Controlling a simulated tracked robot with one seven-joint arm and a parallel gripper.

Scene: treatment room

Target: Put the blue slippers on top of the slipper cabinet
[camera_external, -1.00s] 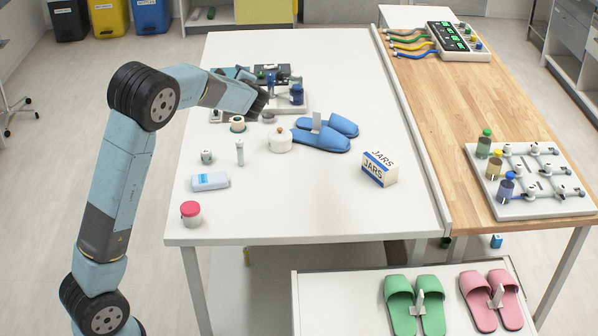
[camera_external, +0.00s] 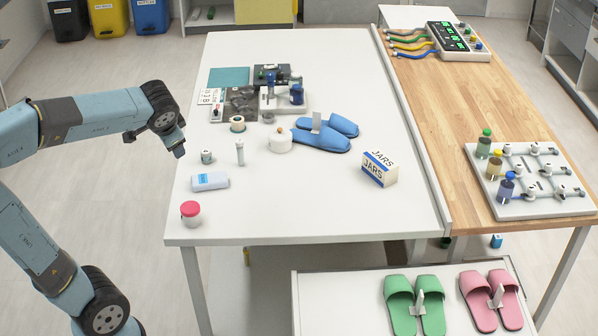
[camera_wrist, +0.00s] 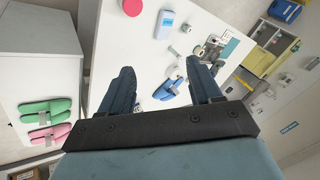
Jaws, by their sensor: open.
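The blue slippers (camera_external: 323,133) lie as a pair on the white table, with a light grey clip standing up between them. They also show in the wrist view (camera_wrist: 168,89), between my fingers but farther off, partly hidden. The slipper cabinet (camera_external: 345,300) stands low in front of the table. A green pair (camera_external: 414,305) and a pink pair (camera_external: 491,300) sit on its top, each with a grey clip; the cabinet also shows in the wrist view (camera_wrist: 35,78). My gripper (camera_external: 180,153) is off the table's left edge, apart from everything. In the wrist view its fingers (camera_wrist: 157,85) are spread and empty.
A JARS box (camera_external: 379,169) stands right of the blue slippers. A white pot (camera_external: 280,141), a red-lidded jar (camera_external: 191,213), a blue-labelled bottle (camera_external: 210,181) and lab devices (camera_external: 282,92) are to their left and behind. The cabinet top's left part is bare.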

